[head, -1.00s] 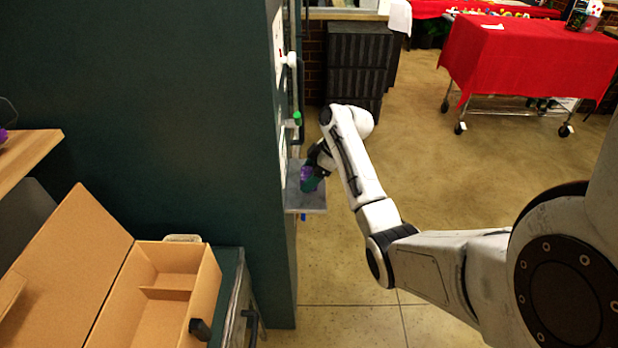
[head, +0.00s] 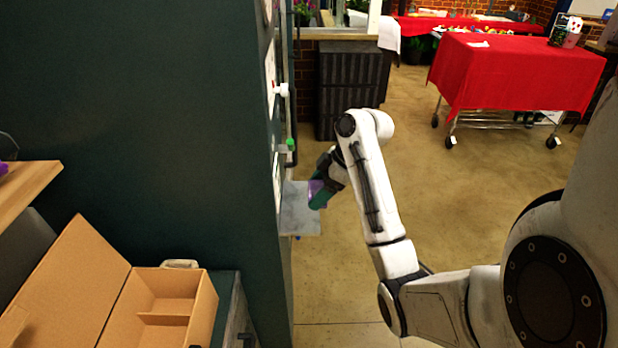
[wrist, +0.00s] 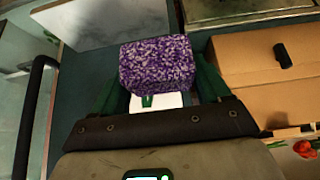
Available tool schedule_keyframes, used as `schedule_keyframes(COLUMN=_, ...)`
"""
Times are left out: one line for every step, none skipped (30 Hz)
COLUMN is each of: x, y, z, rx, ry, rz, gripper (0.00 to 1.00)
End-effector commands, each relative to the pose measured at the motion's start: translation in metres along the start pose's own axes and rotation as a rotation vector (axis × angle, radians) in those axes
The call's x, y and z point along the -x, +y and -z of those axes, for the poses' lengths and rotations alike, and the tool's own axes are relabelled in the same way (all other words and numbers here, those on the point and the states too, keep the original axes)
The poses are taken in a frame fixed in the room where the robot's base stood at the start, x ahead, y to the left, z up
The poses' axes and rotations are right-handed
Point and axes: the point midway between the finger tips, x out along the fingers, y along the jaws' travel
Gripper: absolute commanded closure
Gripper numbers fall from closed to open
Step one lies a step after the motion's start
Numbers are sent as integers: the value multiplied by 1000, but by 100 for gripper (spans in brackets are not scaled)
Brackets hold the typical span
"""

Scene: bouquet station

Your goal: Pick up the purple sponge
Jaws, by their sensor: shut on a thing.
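The purple sponge (wrist: 158,62) is speckled and block-shaped. In the wrist view it sits between the green fingers of my gripper (wrist: 160,82), which is shut on it. In the head view, only a small purple part of the sponge (head: 315,187) shows beside the dark wrist and green fingers of my gripper (head: 321,196). They are at the right edge of the small grey shelf (head: 296,212) on the dark green wall. Whether the sponge is clear of the shelf is hard to tell.
An open cardboard box (head: 170,290) with compartments stands at lower left. A wooden shelf edge (head: 30,185) is at far left. The green wall (head: 140,120) is close on the left. A red-draped cart (head: 515,75) stands at upper right. Open floor (head: 470,205) lies between.

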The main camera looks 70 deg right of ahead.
Motion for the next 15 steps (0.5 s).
schedule_keyframes(x=15, y=-10, z=2, rx=-5, ry=2, rz=-1, gripper=53)
schedule_keyframes(x=13, y=-12, z=-2, rx=-5, ry=0, rz=-3, gripper=53)
schedule_keyframes(x=16, y=-16, z=-2, rx=-5, ry=-1, rz=-4, gripper=53)
schedule_keyframes(x=18, y=-20, z=-3, rx=-6, ry=0, rz=-4, gripper=53)
schedule_keyframes(x=20, y=-23, z=-3, rx=-5, ry=1, rz=-3, gripper=53)
schedule_keyframes(x=23, y=-28, z=-3, rx=-5, ry=2, rz=-2, gripper=53)
schedule_keyframes(x=21, y=-28, z=-5, rx=-2, ry=0, rz=-5, gripper=53)
schedule_keyframes(x=22, y=-29, z=-6, rx=-1, ry=0, rz=-7, gripper=53)
schedule_keyframes(x=23, y=-31, z=-6, rx=-1, ry=1, rz=-7, gripper=53)
schedule_keyframes(x=24, y=-32, z=-6, rx=-1, ry=1, rz=-7, gripper=53)
schedule_keyframes(x=26, y=-33, z=-6, rx=-1, ry=0, rz=-8, gripper=53)
schedule_keyframes(x=27, y=-35, z=-6, rx=0, ry=0, rz=-8, gripper=53)
schedule_keyframes(x=27, y=-36, z=-6, rx=0, ry=1, rz=-7, gripper=53)
schedule_keyframes(x=28, y=-37, z=-6, rx=-1, ry=1, rz=-6, gripper=53)
schedule_keyframes(x=28, y=-39, z=-6, rx=0, ry=1, rz=-5, gripper=53)
